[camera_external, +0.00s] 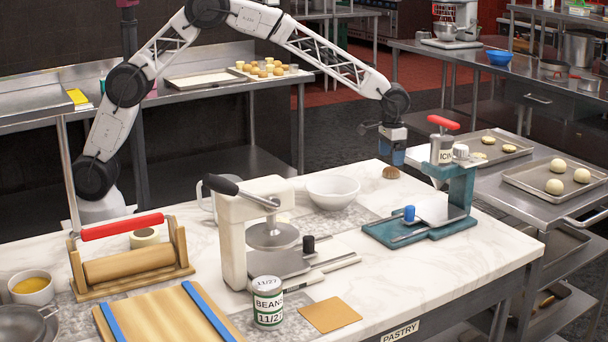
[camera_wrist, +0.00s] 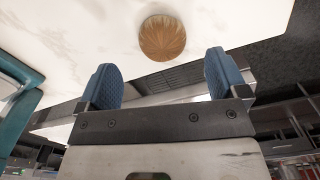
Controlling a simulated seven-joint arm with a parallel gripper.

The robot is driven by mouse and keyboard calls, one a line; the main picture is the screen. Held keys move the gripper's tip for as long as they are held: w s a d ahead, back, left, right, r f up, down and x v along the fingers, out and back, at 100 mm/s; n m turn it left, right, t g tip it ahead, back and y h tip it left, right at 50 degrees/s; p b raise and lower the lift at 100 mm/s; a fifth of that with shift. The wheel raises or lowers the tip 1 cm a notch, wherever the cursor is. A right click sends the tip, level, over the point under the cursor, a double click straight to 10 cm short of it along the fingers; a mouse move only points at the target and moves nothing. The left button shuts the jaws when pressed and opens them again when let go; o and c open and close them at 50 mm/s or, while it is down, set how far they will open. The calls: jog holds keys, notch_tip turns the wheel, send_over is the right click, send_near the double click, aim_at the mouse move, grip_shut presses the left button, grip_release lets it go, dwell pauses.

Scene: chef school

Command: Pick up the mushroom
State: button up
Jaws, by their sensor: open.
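The mushroom (camera_external: 391,172) is a small brown cap on the far edge of the white marble table. It also shows in the wrist view as a round, ribbed brown cap (camera_wrist: 166,38) near the top, beyond the fingertips. My gripper (camera_external: 391,157) is just above the mushroom in the external view. In the wrist view my gripper (camera_wrist: 163,78) has its two blue fingers spread apart with nothing between them. A gap shows between the fingers and the mushroom.
A teal press (camera_external: 440,215) with a red handle stands close to the right of my gripper. A white bowl (camera_external: 333,191) stands to the left. A cream press (camera_external: 255,235), a can of beans (camera_external: 268,302) and a wooden roller frame (camera_external: 130,262) are further left. Marble between bowl and teal press is partly clear.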

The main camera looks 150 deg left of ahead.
aim_at(389, 168)
jog(key=shift+f, duration=0.1)
jog(key=shift+s+d+f, duration=0.1)
jog(key=shift+s+f, duration=0.05)
jog(key=shift+f, duration=2.35)
jog(key=shift+c, duration=0.4)
jog(key=c, duration=0.9)
jog(key=shift+r, duration=0.1)
jog(key=shift+r, duration=0.8)
notch_tip(389, 168, up, 2)
jog(key=s+d, duration=0.2)
jog(key=d, duration=0.2)
jog(key=s+d, duration=0.3)
jog(key=d, duration=0.2)
jog(key=s+d+r, duration=0.1)
jog(key=s+d, duration=0.2)
jog(key=d, duration=0.1)
jog(key=shift+s+d+r, duration=0.1)
jog(key=shift+d, duration=0.2)
